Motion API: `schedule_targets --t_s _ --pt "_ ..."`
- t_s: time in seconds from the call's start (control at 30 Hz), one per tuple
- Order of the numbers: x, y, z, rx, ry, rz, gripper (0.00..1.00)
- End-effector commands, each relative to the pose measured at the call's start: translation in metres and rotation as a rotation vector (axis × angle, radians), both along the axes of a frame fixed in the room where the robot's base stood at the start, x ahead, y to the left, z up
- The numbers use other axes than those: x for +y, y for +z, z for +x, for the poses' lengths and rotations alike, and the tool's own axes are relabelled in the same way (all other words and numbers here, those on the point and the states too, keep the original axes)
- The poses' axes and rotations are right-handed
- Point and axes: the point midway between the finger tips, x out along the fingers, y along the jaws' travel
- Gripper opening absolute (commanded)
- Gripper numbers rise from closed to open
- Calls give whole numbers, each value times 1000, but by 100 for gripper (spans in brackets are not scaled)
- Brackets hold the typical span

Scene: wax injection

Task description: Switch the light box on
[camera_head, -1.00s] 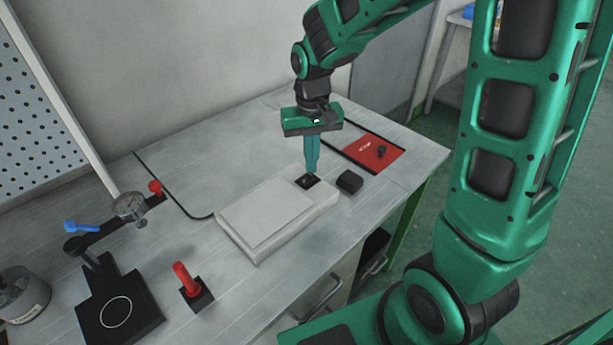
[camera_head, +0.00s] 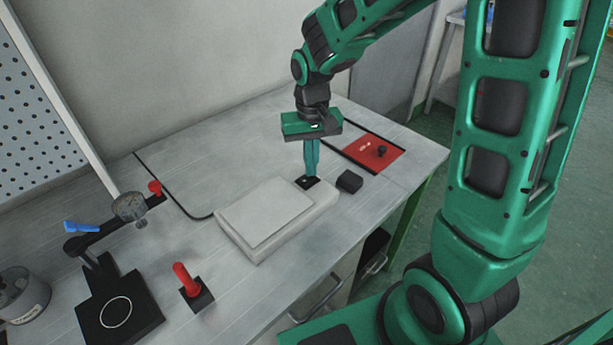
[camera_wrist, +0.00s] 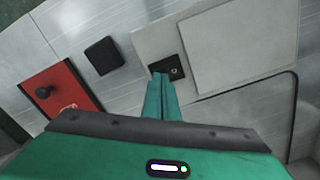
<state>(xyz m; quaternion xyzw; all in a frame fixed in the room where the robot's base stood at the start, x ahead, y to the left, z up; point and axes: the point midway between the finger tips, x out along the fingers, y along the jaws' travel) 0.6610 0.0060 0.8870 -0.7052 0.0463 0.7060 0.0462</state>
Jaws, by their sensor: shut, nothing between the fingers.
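The light box (camera_head: 244,238) is a pale, flat slab lying on the bench, with its raised panel unlit and grey. A small black switch plate (camera_head: 303,184) sits at its far right end; in the wrist view the switch plate (camera_wrist: 172,68) shows a small light mark. My gripper (camera_head: 312,174) points down with its fingers shut and empty, the tips at the switch plate. In the wrist view my gripper's fingertips (camera_wrist: 160,78) overlap the plate's near edge. I cannot tell whether they touch it.
A black block (camera_head: 349,181) stands just right of the light box. A red plate with a black knob (camera_head: 372,154) lies beyond it. A red-handled piece (camera_head: 185,280) and a black stand with a dial gauge (camera_head: 129,207) are at left. The bench behind the box is clear.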

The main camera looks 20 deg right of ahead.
Motion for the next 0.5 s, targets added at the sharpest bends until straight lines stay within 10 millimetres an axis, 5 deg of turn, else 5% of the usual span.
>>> schedule_targets --t_s 0.5 --pt "0 17 0 -2 0 1 0"
